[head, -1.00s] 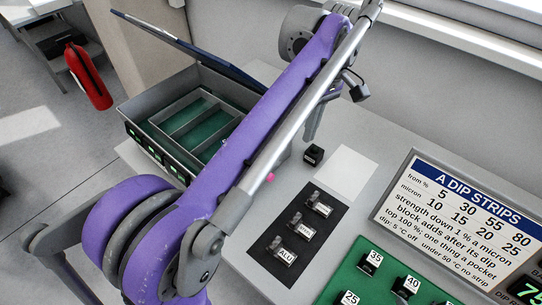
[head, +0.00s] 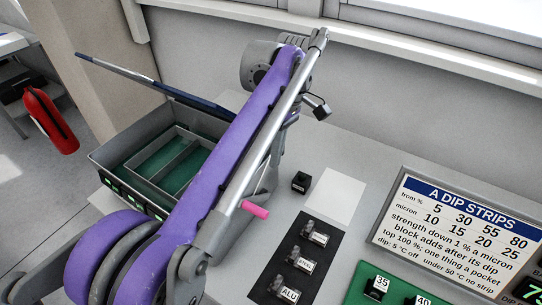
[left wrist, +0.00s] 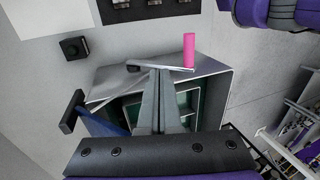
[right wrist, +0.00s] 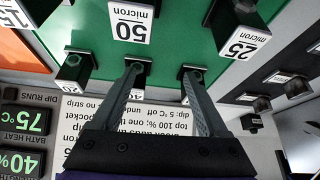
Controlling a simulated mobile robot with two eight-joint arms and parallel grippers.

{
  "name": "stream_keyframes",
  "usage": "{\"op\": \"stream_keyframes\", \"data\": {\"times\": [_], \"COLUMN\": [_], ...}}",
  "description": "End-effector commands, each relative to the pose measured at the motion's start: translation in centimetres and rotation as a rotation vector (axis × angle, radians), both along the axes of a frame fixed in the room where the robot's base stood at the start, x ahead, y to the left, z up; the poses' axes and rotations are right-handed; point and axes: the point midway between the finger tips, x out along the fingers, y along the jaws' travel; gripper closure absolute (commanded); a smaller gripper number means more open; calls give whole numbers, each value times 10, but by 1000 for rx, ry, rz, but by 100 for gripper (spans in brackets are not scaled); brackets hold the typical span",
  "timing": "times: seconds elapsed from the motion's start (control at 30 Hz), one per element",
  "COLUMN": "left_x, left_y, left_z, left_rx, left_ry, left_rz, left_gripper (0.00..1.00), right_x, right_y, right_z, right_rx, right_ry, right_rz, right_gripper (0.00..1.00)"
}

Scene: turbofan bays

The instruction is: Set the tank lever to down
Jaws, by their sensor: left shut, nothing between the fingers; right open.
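The tank lever's pink handle (head: 256,209) shows just right of my left arm in the head view; the arm hides the rest of the lever. In the left wrist view the pink handle (left wrist: 189,50) stands at the right end of a flat grey bar (left wrist: 150,67) over the grey tank (left wrist: 215,82). My left gripper (left wrist: 160,70) is shut and empty, its tips at the bar, left of the handle. I cannot tell whether they touch it. My right gripper (right wrist: 163,70) is open and empty over the green board (right wrist: 165,45).
The tank's green compartments (head: 150,160) lie left of my arm, with a raised blue lid (head: 150,83) behind. A small black block (head: 301,182), a white sheet (head: 336,195) and a dark labelled panel (head: 322,265) are to the right. The dip strips sign (head: 455,225) stands further right.

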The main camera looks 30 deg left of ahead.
Motion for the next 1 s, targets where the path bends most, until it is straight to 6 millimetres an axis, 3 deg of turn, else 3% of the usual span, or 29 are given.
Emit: {"op": "stream_keyframes", "data": {"times": [0.1, 0.33, 0.6, 1.0], "left_x": [-9, -24, -55, -59], "left_y": [1, 2, 5, 5], "left_z": [-28, -70, -74, -75], "left_rx": [0, 0, 0, 0], "left_ry": [1, 0, -1, 0], "left_rz": [1, 1, 1, 0], "left_gripper": [100, 100, 100, 100], "right_x": [-2, -3, -2, -2], "right_y": [0, 0, 0, 0], "right_z": [-6, -9, -5, -5], "right_rx": [0, 0, 0, 0], "right_ry": [4, 6, 3, 3], "right_rz": [0, 0, 0, 0], "right_gripper": [23, 23, 23, 23]}}
